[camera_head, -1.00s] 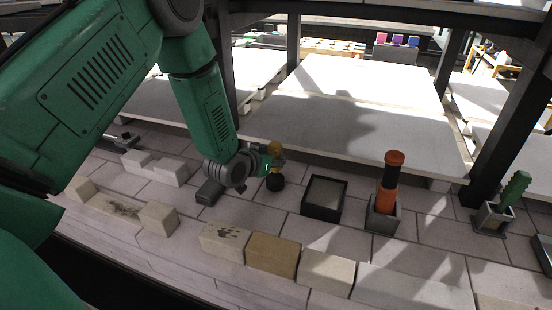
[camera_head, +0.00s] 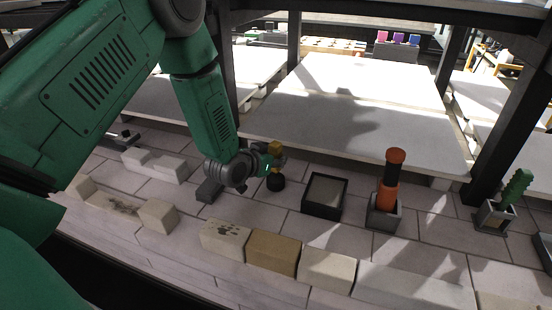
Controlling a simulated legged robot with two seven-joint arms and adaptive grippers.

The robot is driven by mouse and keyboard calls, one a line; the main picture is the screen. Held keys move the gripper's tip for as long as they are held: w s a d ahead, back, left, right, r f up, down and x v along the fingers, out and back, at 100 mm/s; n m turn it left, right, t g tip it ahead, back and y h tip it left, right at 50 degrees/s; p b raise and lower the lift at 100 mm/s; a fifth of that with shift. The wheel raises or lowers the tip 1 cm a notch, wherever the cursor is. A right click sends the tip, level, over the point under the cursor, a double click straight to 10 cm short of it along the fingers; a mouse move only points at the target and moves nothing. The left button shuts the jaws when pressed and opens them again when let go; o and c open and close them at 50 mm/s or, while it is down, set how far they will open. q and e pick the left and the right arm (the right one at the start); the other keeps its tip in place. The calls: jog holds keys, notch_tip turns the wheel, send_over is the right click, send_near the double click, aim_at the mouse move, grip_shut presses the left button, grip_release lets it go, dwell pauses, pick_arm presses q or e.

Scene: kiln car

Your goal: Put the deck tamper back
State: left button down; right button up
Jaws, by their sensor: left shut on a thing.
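The deck tamper (camera_head: 276,182) looks like a small upright tool with a yellow upper part and a dark round foot, in the middle of the view. My left gripper (camera_head: 268,160) is shut on its yellow part, coming in from the left, and partly hides it. I cannot tell whether the foot touches the tiled deck or hangs just above it. A square black open box (camera_head: 309,209) with a pale inside stands just right of the tamper, apart from it. My right gripper is not in view.
An orange and black tool (camera_head: 389,180) stands in a grey holder (camera_head: 383,221), right of the box. A green-handled tool (camera_head: 518,184) stands in another holder (camera_head: 490,222). Bricks, including a tan one (camera_head: 272,254), line the front. Pale shelves (camera_head: 350,135) and dark posts (camera_head: 503,130) stand behind.

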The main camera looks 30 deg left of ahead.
aim_at(276, 144)
pick_arm(q)
jog(key=shift+d+f, duration=0.1)
dwell(0.3)
jog(key=c, duration=1.2)
grip_release()
jog(key=shift+o, duration=0.2)
jog(key=o, duration=1.2)
jog(key=shift+c, duration=0.2)
jog(key=shift+r+p, duration=2.15)
jog(key=shift+r, duration=0.35)
jog(key=shift+r, duration=0.1)
